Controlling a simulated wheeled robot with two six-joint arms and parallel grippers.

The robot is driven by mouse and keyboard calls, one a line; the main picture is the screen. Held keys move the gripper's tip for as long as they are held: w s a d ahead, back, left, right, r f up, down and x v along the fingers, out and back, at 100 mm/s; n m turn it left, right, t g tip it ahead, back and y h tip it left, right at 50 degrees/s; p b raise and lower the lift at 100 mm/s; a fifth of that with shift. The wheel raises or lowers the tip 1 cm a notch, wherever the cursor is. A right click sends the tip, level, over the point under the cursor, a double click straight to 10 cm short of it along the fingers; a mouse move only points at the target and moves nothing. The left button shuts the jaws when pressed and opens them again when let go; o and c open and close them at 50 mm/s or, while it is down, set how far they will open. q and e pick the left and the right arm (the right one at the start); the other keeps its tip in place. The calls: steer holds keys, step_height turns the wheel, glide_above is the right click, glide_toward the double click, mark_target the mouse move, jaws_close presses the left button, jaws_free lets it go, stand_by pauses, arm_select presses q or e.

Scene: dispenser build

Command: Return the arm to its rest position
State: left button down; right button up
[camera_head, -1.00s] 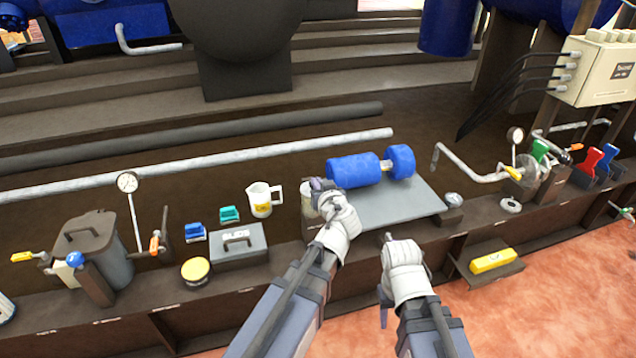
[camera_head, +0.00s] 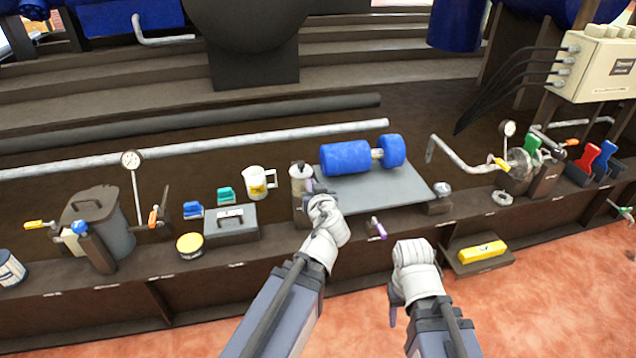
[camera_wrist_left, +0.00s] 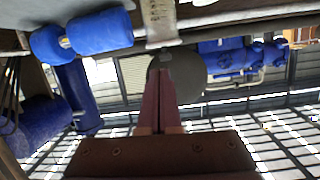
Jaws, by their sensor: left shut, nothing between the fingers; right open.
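My left gripper (camera_head: 313,188) is over the bench, by the left end of the grey plate. In the left wrist view its fingers (camera_wrist_left: 160,95) are together with nothing between them. A pale canister with a dark top (camera_head: 300,182) stands close behind it; I cannot tell whether they touch. My right gripper (camera_head: 395,298) is low in front of the bench edge, apart from the bench items. Only part of its fingers shows; it is open and no object shows in it.
A blue roller (camera_head: 346,157) lies on the grey plate (camera_head: 385,196). A small purple piece (camera_head: 377,228) is on the bench front. A white mug (camera_head: 257,184), grey box (camera_head: 231,222) and yellow tin (camera_head: 190,245) stand left. A yellow block (camera_head: 482,251) sits on a low shelf.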

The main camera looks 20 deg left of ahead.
arm_select(q)
steer(key=shift+f, duration=0.1)
steer(key=s+d+f+m+g+h+p, duration=0.3)
steer(key=s+d+f+m+g+p, duration=0.15)
steer(key=s+d+g, duration=0.4)
steer(key=s+d+f+m+g+h+p, duration=0.3)
steer(key=s+d+f+m+g, duration=0.15)
steer(key=s+d, duration=0.65)
step_height(320, 180, up, 37)
steer(key=s+a+p, duration=0.1)
steer(key=a+p, duration=0.1)
steer(key=p, duration=3.4)
steer(key=shift+s+a, duration=0.15)
steer(key=shift+s, duration=0.15)
